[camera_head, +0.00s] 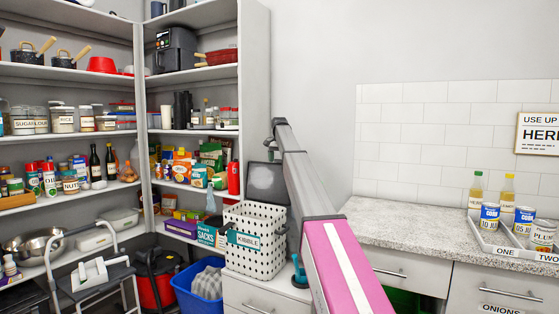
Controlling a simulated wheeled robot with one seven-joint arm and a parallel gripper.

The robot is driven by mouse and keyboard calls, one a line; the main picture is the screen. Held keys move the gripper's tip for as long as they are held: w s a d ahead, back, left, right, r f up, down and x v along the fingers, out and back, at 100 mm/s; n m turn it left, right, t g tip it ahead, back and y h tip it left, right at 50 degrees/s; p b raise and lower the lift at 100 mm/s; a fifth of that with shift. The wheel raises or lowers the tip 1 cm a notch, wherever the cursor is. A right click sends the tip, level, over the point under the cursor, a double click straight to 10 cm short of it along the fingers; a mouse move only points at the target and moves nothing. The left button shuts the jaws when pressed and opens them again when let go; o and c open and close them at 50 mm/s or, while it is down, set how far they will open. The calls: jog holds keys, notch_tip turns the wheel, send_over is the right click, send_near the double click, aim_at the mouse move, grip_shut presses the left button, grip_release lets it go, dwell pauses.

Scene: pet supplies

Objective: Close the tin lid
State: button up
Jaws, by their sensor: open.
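The tin (257,234) is a white box with black dots and a teal KIBBLE label. It stands on a white cabinet top beside the shelves. Its dark grey lid (265,182) is raised, standing up at the back of the tin. My grey and pink arm reaches up from the bottom and passes in front of the lid's right side. My gripper (271,139) shows small and dark at the arm's far end, above the lid and apart from it. It is open and empty. The inside of the tin is hidden.
A teal object (299,270) stands right of the tin. A blue bin (199,289) and a step stool (97,268) are at the lower left. Full shelves (140,75) rise behind. A speckled counter (420,232) at the right holds a tray (492,236) with cans and bottles.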

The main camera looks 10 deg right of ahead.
jog(key=c, duration=1.3)
jog(key=shift+s+a, duration=0.3)
jog(key=shift+s, duration=0.1)
jog(key=s+a+t+h, duration=0.3)
jog(key=s+a+t, duration=0.15)
jog(key=s, duration=0.35)
jog(key=t+h, duration=0.6)
jog(key=t, duration=0.2)
send_over(253, 220)
jog(key=a, duration=0.1)
notch_tip(253, 220, down, 14)
jog(key=shift+s+a+f, duration=0.2)
jog(key=shift+s+f, duration=0.2)
jog(key=shift+f, duration=1.2)
jog(key=shift+s+a+f, duration=0.15)
jog(key=shift+s+f, duration=0.25)
jog(key=shift+f, duration=1.2)
jog(key=shift+s+a+f, duration=0.2)
jog(key=shift+s+f, duration=0.2)
jog(key=shift+f, duration=1.2)
